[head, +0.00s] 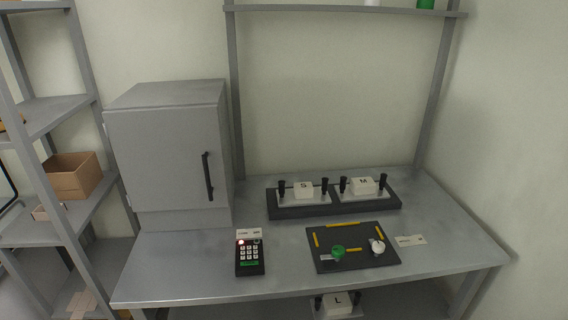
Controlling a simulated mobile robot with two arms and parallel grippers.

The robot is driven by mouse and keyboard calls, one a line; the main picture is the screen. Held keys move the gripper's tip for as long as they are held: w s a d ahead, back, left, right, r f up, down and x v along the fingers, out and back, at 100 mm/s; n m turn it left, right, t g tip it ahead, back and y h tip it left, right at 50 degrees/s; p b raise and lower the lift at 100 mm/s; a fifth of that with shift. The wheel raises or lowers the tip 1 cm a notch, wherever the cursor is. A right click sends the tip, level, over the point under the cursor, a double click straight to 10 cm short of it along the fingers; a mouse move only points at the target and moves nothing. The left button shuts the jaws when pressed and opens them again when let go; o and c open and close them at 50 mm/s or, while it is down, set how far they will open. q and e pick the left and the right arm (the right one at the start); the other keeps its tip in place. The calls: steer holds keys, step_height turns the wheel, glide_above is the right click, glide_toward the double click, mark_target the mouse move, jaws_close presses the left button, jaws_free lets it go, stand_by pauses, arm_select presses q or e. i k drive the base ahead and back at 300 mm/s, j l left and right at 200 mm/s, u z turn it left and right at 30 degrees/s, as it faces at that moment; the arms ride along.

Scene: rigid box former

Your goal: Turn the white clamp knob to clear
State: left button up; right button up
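The white clamp knob (377,246) sits on the right part of a dark board (352,264) on the table. Its pointer direction is too small to tell. A green knob (338,252) is on the same board to its left, with yellow strips around them. A small white label (409,240) lies just right of the board. Neither of my grippers shows in the head view.
A keypad box (250,257) with a red light stands left of the board. Behind it is a dark rack (289,211) with white blocks marked S and M. A grey cabinet (165,150) stands at the back left. A block marked L (338,304) sits below the table's front edge. Bare tabletop (440,215) lies at the right.

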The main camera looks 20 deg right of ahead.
mark_target(378, 246)
steer(key=z, duration=1.3)
